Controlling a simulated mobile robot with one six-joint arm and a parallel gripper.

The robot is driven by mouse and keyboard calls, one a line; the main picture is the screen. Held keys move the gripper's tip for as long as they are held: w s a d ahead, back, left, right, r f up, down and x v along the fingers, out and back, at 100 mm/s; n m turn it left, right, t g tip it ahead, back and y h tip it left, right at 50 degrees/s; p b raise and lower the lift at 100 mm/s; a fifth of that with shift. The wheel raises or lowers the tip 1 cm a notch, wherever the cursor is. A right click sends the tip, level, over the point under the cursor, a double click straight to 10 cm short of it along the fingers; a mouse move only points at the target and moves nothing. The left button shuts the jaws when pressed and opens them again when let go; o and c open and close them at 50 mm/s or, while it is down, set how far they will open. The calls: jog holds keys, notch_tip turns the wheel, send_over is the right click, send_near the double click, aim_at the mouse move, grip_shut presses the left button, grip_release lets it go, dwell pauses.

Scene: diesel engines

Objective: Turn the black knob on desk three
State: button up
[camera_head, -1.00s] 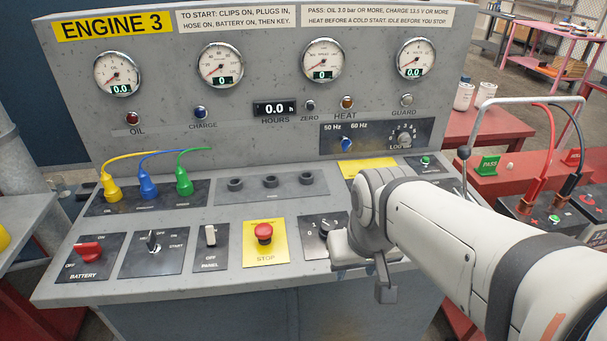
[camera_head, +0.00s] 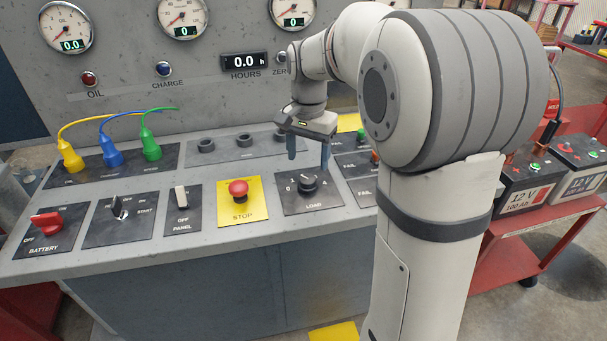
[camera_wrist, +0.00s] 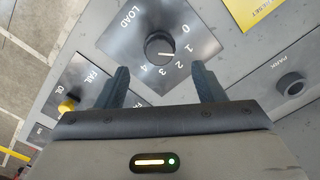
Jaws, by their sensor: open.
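The black knob (camera_head: 307,184) sits on a dark plate marked LOAD on the grey desk, right of the yellow STOP plate. In the wrist view the knob (camera_wrist: 160,47) has a white line pointing roughly toward the 1 on its 0-to-4 scale. My gripper (camera_head: 309,163) hangs above the desk just behind the knob, fingers pointing down. It is open and empty. In the wrist view its two fingers (camera_wrist: 160,70) stand apart on either side, with the knob beyond and between them. I see no contact with the knob.
The red STOP button (camera_head: 238,188) is left of the knob; the panel switch (camera_head: 181,197), black key switch (camera_head: 118,208) and red battery switch (camera_head: 47,224) lie further left. A FAIL plate (camera_head: 364,190) is close on the right. The upright gauge panel (camera_head: 120,90) rises behind.

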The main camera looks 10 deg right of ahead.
aim_at(308, 179)
notch_tip(308, 179, down, 6)
jog(key=shift+f, duration=0.25)
jog(key=c, duration=1)
jog(key=shift+o, duration=0.2)
jog(key=shift+n, duration=0.4)
jog(key=n, duration=0.2)
jog(key=shift+r+n+p, duration=0.1)
jog(key=shift+n+p, duration=0.2)
jog(key=shift+n, duration=0.1)
jog(key=shift+n+p, duration=0.4)
jog(key=shift+n, duration=1.7)
